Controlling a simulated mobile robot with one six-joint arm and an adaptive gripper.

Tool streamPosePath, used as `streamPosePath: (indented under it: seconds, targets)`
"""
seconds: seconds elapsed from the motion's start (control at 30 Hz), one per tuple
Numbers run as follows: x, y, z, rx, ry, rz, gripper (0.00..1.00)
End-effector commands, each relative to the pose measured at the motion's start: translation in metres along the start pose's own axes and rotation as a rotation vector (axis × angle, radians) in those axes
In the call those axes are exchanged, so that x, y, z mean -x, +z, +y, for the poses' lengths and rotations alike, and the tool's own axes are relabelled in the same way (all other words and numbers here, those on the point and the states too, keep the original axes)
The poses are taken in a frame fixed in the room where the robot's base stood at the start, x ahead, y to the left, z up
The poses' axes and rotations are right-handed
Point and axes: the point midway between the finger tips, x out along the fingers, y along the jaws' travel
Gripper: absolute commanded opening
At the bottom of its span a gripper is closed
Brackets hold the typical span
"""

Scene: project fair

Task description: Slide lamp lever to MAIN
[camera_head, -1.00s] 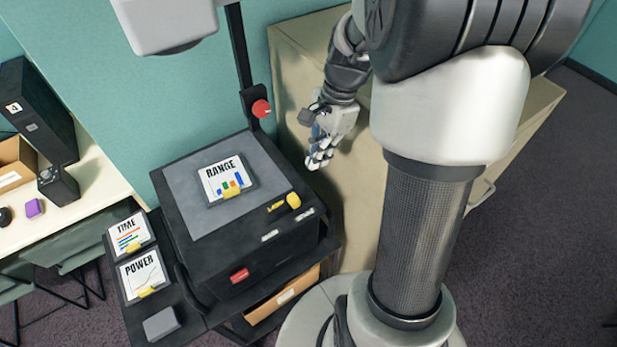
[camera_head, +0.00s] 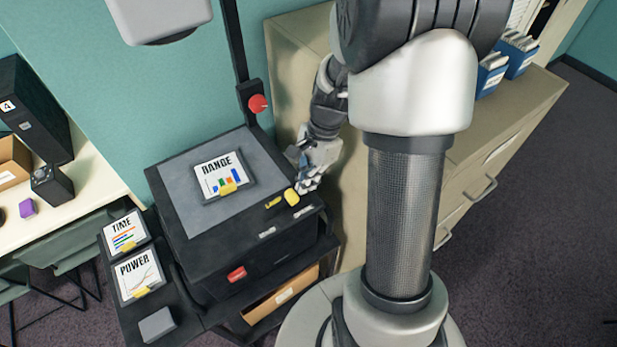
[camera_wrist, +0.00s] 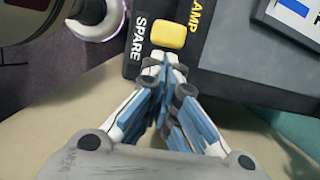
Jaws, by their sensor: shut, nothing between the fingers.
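The lamp lever is a yellow knob (camera_head: 291,197) on the right part of the dark projector's top (camera_head: 215,235), beside a yellow label. In the wrist view the yellow knob (camera_wrist: 169,34) sits between the word SPARE and a yellow label of which "AMP" shows. My gripper (camera_head: 312,184) is at the projector's right edge, just right of the knob. In the wrist view my gripper (camera_wrist: 168,66) is shut and empty, its tips right by the knob's near side. I cannot tell whether they touch it. No MAIN marking is readable.
A RANGE card (camera_head: 222,177) lies on the projector's grey plate. TIME (camera_head: 125,232) and POWER (camera_head: 139,274) cards lie on the left side shelf. A red knob (camera_head: 258,103) is on the upright post. A beige cabinet (camera_head: 470,165) stands close on the right.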

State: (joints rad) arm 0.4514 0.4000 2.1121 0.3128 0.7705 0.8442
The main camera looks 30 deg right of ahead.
Motion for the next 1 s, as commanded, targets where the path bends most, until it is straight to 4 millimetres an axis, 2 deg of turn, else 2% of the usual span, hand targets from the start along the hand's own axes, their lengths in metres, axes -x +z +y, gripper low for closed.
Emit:
streamPosePath:
  seconds: [0.17, 0.4, 0.53, 1.0]
  targets:
    - [0.000, 0.004, 0.000, 0.001, 0.001, -0.001, 0.00]
    - [-0.011, 0.051, 0.000, 0.006, 0.003, -0.001, 0.00]
    - [-0.016, 0.070, 0.000, 0.003, 0.001, 0.000, 0.00]
    - [-0.018, 0.074, 0.000, -0.001, 0.001, -0.001, 0.00]
